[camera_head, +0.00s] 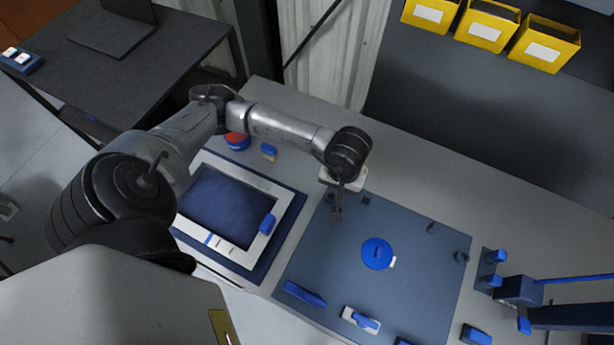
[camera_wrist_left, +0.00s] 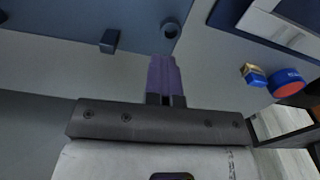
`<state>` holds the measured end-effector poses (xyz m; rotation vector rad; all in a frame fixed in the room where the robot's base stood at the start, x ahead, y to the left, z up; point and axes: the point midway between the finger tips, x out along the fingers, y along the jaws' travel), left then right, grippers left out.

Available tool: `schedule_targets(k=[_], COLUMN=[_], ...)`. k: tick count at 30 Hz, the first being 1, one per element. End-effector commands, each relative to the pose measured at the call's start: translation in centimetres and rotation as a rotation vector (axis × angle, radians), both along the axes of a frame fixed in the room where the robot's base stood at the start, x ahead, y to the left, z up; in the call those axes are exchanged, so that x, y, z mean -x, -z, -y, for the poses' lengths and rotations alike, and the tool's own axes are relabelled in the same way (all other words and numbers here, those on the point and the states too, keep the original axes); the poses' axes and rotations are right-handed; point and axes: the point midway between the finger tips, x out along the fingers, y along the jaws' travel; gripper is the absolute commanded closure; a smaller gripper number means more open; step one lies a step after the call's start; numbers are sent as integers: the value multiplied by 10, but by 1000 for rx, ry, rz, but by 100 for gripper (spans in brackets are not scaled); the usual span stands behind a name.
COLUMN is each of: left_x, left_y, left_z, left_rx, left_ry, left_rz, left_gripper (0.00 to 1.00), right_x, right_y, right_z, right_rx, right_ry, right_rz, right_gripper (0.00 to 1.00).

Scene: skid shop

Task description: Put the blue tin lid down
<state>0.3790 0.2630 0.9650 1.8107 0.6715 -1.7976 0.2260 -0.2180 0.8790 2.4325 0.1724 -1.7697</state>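A round blue lid (camera_head: 377,253) with a raised handle on top lies on the blue-grey mat (camera_head: 335,262), with a small white tag at its right edge. My left gripper (camera_head: 337,214) is above the mat, up and to the left of the lid and apart from it. In the left wrist view its purple fingers (camera_wrist_left: 163,76) are together, with nothing visible between them. The lid is not in the left wrist view. My right gripper is in neither view.
A blue-and-red round tin (camera_head: 237,141) and a small blue-and-tan block (camera_head: 269,151) stand at the back left. A white-framed tray (camera_head: 283,203) is left of the mat. Blue tools (camera_head: 305,294) lie along the mat's front; a blue fixture (camera_head: 518,291) stands right.

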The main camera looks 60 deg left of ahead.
Motion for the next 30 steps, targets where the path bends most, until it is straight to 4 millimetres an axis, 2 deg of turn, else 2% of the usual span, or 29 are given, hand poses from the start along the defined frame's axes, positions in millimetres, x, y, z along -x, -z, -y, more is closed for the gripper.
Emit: schedule_targets(k=[1, 3, 10, 30], left_x=[-2, -7, -19, -20], left_y=[15, 21, 25, 24], left_z=[-6, -14, -31, -32], left_rx=[-1, -2, 0, 1], left_ry=[-49, -124, -301, -318], left_rz=[-3, -4, -6, -7], left_gripper=[100, 100, 100, 100], right_x=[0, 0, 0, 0], right_y=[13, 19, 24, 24], right_z=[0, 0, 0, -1], right_rx=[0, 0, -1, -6], right_ry=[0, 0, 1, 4], right_rz=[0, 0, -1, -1], right_gripper=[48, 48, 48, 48])
